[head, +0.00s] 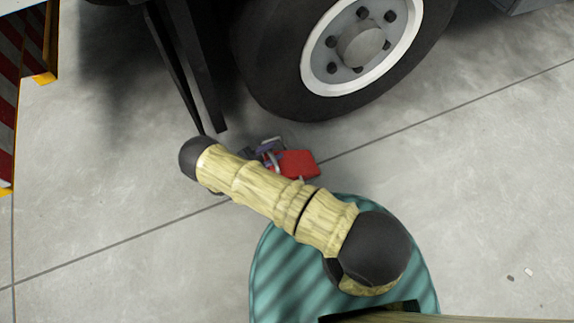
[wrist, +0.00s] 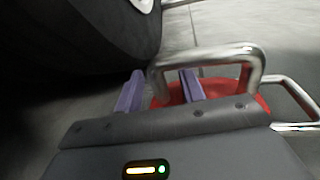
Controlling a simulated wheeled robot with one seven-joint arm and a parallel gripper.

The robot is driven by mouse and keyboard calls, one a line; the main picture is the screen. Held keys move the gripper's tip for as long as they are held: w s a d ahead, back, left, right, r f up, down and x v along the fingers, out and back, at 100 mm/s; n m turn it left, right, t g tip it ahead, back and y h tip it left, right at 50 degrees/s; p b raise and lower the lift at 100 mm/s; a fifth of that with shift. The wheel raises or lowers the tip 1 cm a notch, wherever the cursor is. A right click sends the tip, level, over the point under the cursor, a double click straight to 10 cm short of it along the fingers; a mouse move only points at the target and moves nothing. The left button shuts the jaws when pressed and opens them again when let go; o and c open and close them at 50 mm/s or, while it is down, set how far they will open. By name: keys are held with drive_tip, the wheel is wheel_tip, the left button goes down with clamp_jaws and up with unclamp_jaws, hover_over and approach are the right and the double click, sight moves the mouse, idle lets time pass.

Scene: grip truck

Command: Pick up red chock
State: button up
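The red chock (head: 293,164) lies on the concrete floor just below the truck's tire. In the wrist view the red chock (wrist: 220,96) is partly hidden behind my gripper, with a bent metal handle (wrist: 215,55) standing up from it and a second metal bar at the right. My gripper (wrist: 161,73) has two purple fingers set apart. The left leg of the handle shows between them, and the right finger appears inside the handle loop. Contact cannot be told. In the head view my gripper (head: 266,150) is small, partly hidden by my arm, and beside the chock's left end.
The truck's large wheel (head: 350,50) stands just above the chock; its dark tire (wrist: 90,30) fills the upper left of the wrist view. Dark struts (head: 190,70) stand left of the wheel. A red-and-white striped panel (head: 10,95) is at the far left.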

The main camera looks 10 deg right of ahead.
drive_tip(key=shift+w+d, duration=0.3)
drive_tip(key=shift+d, duration=0.25)
drive_tip(key=shift+c, duration=0.2)
clamp_jaws()
idle(1.2)
